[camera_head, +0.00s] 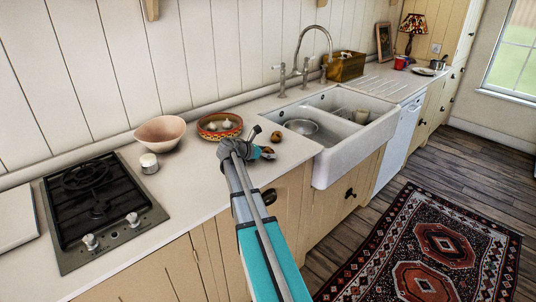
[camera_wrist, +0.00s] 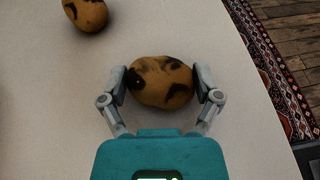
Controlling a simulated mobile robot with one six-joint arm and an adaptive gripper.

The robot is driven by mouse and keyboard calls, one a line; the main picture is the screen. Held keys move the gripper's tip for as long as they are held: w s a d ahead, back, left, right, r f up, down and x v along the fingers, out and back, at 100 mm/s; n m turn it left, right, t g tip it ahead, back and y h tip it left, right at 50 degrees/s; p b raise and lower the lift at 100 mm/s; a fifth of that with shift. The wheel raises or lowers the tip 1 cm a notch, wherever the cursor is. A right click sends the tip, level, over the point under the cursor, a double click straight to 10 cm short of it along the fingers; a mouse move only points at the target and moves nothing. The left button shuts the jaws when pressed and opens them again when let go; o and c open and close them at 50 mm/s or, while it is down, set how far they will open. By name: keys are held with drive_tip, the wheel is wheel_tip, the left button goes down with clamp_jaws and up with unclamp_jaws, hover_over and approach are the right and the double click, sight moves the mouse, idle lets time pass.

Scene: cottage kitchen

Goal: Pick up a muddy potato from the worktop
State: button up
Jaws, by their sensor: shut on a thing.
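A muddy potato (camera_wrist: 162,82), brown with dark patches, is between the two fingers of my gripper (camera_wrist: 161,86) in the wrist view. The fingers touch it on both sides. The white worktop (camera_wrist: 60,110) lies directly under it; I cannot tell whether the potato is lifted. A second muddy potato (camera_wrist: 86,13) lies on the worktop at the upper left of the wrist view, apart from my gripper. In the head view, one potato (camera_head: 276,137) shows on the worktop beside my gripper (camera_head: 266,152); my arm partly hides the held one.
A patterned bowl with garlic (camera_head: 219,135) and a pink bowl (camera_head: 160,133) stand behind my gripper. The white sink (camera_head: 345,155) is to the right. A black hob (camera_head: 98,205) is at the left. Worktop between hob and gripper is mostly clear.

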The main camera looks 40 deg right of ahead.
drive_tip(key=shift+r, duration=0.15)
wheel_tip(320, 180, up, 2)
drive_tip(key=shift+r+p, duration=0.1)
drive_tip(key=shift+p, duration=1.15)
drive_tip(key=s+r+p, duration=1)
drive_tip(key=s, duration=0.4)
drive_tip(key=shift+r, duration=0.25)
